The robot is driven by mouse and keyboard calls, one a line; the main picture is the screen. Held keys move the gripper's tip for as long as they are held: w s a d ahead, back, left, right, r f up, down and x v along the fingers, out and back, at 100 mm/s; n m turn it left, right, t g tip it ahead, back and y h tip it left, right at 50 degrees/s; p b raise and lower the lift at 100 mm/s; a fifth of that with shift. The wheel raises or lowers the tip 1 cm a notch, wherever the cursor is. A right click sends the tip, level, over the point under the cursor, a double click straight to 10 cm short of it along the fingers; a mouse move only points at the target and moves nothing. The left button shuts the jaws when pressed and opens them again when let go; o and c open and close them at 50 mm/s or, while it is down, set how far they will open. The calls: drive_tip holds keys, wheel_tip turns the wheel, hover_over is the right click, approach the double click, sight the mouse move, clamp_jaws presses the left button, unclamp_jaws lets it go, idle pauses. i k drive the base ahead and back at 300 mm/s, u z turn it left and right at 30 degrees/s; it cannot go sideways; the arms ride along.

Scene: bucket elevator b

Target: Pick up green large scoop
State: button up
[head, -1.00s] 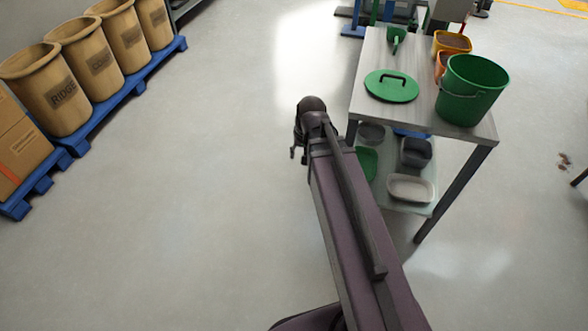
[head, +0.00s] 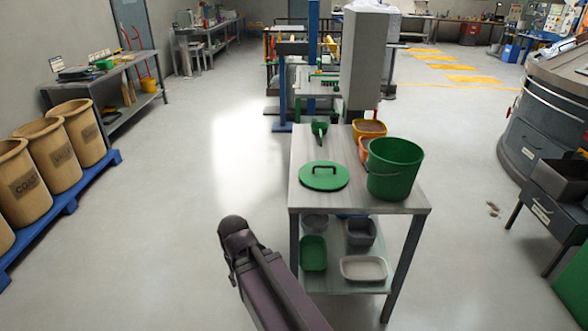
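A green scoop (head: 320,129) lies on the far part of the grey table's (head: 303,196) top, beyond a round green lid (head: 324,176) with a dark handle. It is small in the head view, and its handle points toward the lid. My gripper (head: 231,272) hangs at the end of my arm, left of the table's near left corner and apart from the scoop. The arm's end mostly hides the gripper, so its fingers do not show clearly.
A green bucket (head: 394,170) stands at the tabletop's near right, with orange and yellow tubs (head: 369,129) behind it. The lower shelf holds several containers. Barrels on a blue pallet (head: 62,207) stand at left. The floor between is clear.

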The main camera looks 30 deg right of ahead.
sight(318, 127)
drive_tip(key=z, duration=1)
drive_tip(key=i, duration=0.65)
drive_tip(key=z, duration=0.05)
